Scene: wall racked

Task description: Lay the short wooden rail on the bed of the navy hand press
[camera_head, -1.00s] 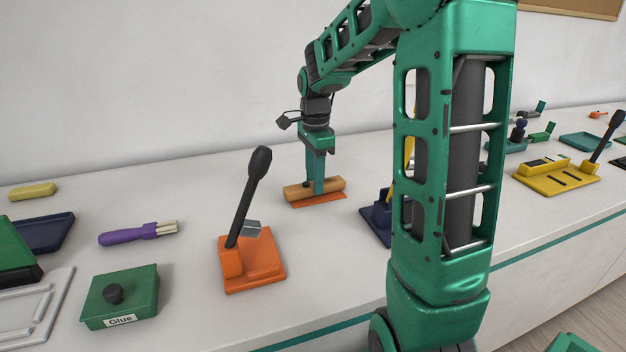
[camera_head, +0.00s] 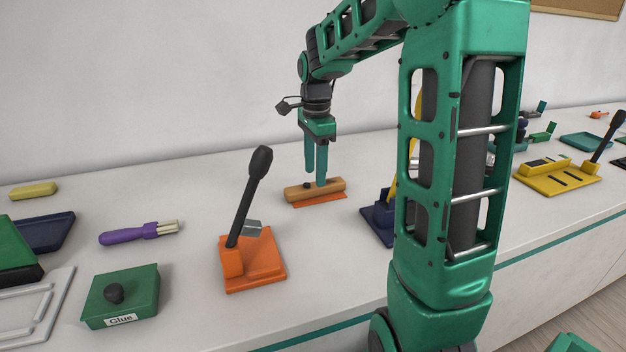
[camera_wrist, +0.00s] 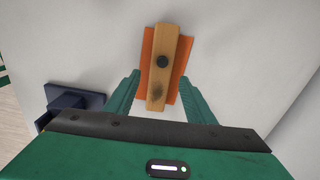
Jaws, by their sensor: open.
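The short wooden rail (camera_head: 328,187) with a dark knob lies on a flat orange mat (camera_head: 322,203) on the counter. It also shows in the wrist view (camera_wrist: 164,45), lying along the orange piece. My gripper (camera_head: 316,178) is open and empty, its fingertips at or just above the rail; exact height is hard to tell. In the wrist view the fingers (camera_wrist: 159,88) spread to either side of the rail's near end. The navy hand press (camera_head: 381,220) stands to the right, largely hidden behind my arm; its navy base shows at the left of the wrist view (camera_wrist: 77,100).
An orange press (camera_head: 268,262) with a tall dark lever stands in front and left of the rail. A purple brush (camera_head: 128,234), a green glue box (camera_head: 140,305) and a navy tray (camera_head: 48,234) lie further left. A yellow press (camera_head: 560,181) stands right. Counter behind the rail is clear.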

